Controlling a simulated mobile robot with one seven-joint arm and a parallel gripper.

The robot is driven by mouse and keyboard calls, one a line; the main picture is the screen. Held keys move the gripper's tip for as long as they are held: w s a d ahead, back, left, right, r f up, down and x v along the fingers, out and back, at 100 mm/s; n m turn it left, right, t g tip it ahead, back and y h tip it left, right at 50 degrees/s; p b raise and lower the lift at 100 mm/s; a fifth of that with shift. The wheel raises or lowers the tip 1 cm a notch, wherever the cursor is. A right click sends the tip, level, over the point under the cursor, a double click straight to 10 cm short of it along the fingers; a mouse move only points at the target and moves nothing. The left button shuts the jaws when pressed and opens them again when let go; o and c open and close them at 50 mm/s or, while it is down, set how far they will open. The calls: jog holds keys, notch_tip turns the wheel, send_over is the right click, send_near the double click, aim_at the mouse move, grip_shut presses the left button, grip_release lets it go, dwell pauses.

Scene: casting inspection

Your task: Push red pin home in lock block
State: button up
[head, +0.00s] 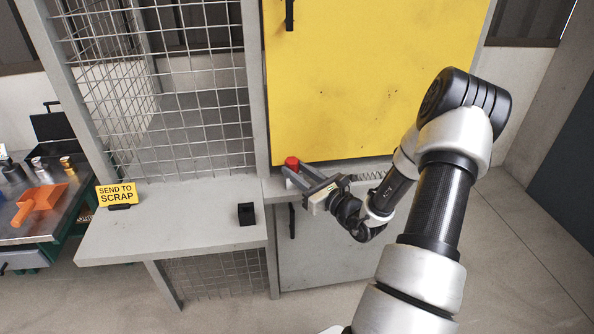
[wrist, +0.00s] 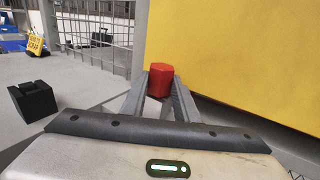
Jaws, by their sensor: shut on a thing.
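The red pin (head: 291,162) shows only its red head, at the tips of my gripper (head: 292,174) beside the lower edge of the yellow door. In the wrist view the red head (wrist: 160,80) sits between the two grey fingers of my gripper (wrist: 160,96), which is shut on it. The pin's lower part is hidden by the fingers. A small black block (head: 246,214), which looks like the lock block, stands on the grey shelf, left of and nearer than my gripper. It also shows at the left of the wrist view (wrist: 33,101), apart from the pin.
A yellow door (head: 370,80) rises close behind my gripper. A wire mesh fence (head: 205,110) stands behind the grey shelf (head: 180,225). A "SEND TO SCRAP" sign (head: 116,194) stands at the shelf's left. An orange scoop-like thing (head: 38,202) lies on the bench further left. The shelf's middle is clear.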

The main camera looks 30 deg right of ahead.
jog(key=shift+f, duration=0.2)
jog(key=o, duration=1.1)
jog(key=shift+d, duration=0.2)
jog(key=shift+r, duration=0.1)
jog(key=p+v, duration=0.2)
jog(key=v, duration=1.5)
jog(key=shift+s+a, duration=0.3)
jog(key=shift+a, duration=0.05)
